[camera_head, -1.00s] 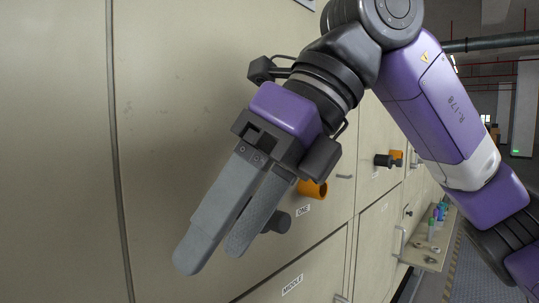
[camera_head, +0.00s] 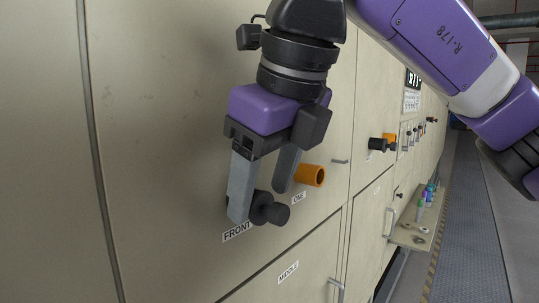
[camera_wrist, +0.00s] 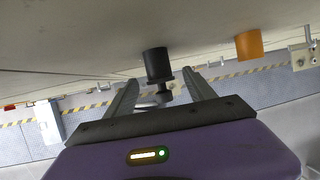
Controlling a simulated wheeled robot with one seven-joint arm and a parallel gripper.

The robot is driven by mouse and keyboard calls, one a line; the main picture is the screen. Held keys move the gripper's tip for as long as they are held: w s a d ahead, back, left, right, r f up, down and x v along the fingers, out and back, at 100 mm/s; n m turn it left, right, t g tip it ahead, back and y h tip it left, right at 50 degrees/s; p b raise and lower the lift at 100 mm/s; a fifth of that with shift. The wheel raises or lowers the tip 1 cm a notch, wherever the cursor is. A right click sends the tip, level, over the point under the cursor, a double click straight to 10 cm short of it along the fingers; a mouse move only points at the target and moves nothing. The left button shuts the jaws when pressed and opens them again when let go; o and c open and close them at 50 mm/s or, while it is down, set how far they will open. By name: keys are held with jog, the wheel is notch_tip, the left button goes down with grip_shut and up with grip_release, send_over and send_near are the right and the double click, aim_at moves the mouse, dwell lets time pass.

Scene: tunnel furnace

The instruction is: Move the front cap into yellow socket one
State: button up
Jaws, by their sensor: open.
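The front cap (camera_head: 270,209) is a dark knobbed cylinder sticking out from the beige furnace wall, just above the FRONT label. In the wrist view the cap (camera_wrist: 157,66) juts from the wall between my two fingers. My gripper (camera_head: 258,205) is open, its fingers pointing down with one on each side of the cap; I cannot tell whether either touches it. Yellow socket one (camera_head: 311,175) is an open orange-yellow tube on the wall, to the right of the cap and above the ONE label. It also shows in the wrist view (camera_wrist: 249,45), right of the cap, and appears empty.
Another dark cap (camera_head: 378,144) and orange socket (camera_head: 390,137) sit farther along the wall. A small shelf (camera_head: 408,238) with several coloured items stands at right. A MIDDLE label (camera_head: 288,271) is below. The aisle floor (camera_head: 475,220) is clear.

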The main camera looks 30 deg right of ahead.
jog(key=shift+x, duration=1)
grip_shut()
jog(key=shift+s+d+b, duration=0.25)
jog(key=shift+s+b, duration=0.05)
jog(key=shift+s, duration=0.5)
jog(key=shift+s+d+b, duration=0.25)
jog(key=shift+s, duration=0.55)
jog(key=shift+s+d+b, duration=0.25)
jog(key=shift+s+b, duration=0.05)
jog(key=shift+s, duration=0.5)
jog(key=s+d+b, duration=0.2)
jog(key=s+d, duration=0.1)
jog(key=s, duration=0.6)
jog(key=shift+s, duration=0.25)
